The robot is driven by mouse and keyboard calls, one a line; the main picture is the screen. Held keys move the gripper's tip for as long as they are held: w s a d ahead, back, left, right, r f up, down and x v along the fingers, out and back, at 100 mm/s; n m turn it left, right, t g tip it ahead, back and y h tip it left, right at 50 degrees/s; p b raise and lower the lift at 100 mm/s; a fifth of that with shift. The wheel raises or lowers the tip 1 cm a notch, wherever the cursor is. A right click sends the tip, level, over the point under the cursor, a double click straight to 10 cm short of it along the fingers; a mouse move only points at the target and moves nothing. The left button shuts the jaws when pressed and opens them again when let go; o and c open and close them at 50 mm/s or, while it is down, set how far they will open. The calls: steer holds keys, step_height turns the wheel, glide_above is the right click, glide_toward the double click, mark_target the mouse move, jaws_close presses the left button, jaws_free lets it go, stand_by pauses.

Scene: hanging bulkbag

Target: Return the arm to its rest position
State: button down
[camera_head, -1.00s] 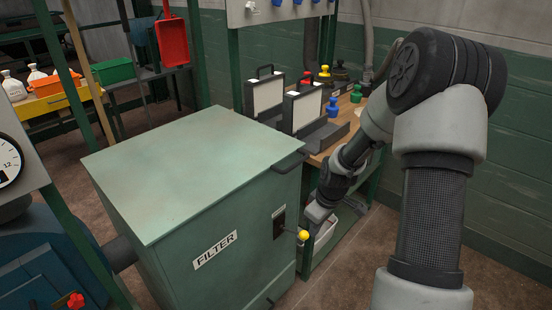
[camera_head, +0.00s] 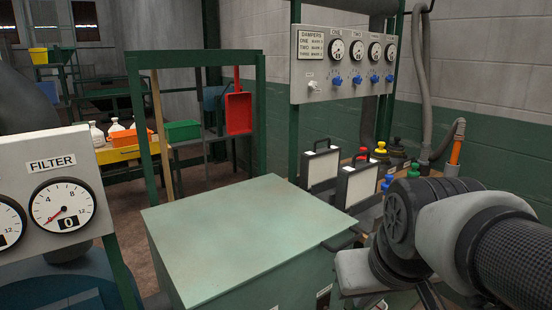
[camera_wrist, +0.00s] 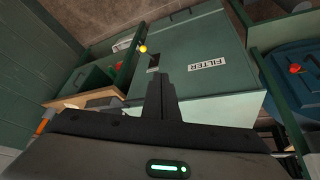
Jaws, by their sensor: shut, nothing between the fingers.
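My arm comes in from the right edge in the head view, its dark elbow folded in front of the bench; my gripper is not seen there. In the wrist view my gripper (camera_wrist: 161,88) is shut and empty, its two dark fingers together at the middle. It points toward the green filter cabinet (camera_wrist: 212,35), apart from it as far as I can tell. The cabinet's flat top (camera_head: 240,235) fills the lower middle of the head view.
Two framed panels (camera_head: 320,166) stand on the bench behind the cabinet. A damper gauge board (camera_head: 345,65) hangs above. A filter gauge panel (camera_head: 62,190) is at the left. A grey hose (camera_head: 425,85) runs down the right wall. Floor shows left of the cabinet.

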steer(key=s+r+p, duration=0.2)
steer(key=r+p, duration=0.8)
steer(key=s+r+m+p, duration=0.1)
steer(key=r+p, duration=0.9)
steer(key=r, duration=0.1)
steer(key=shift+s+a+r+p, duration=0.2)
steer(key=shift+s+a+p, duration=0.1)
steer(key=shift+s+p, duration=0.05)
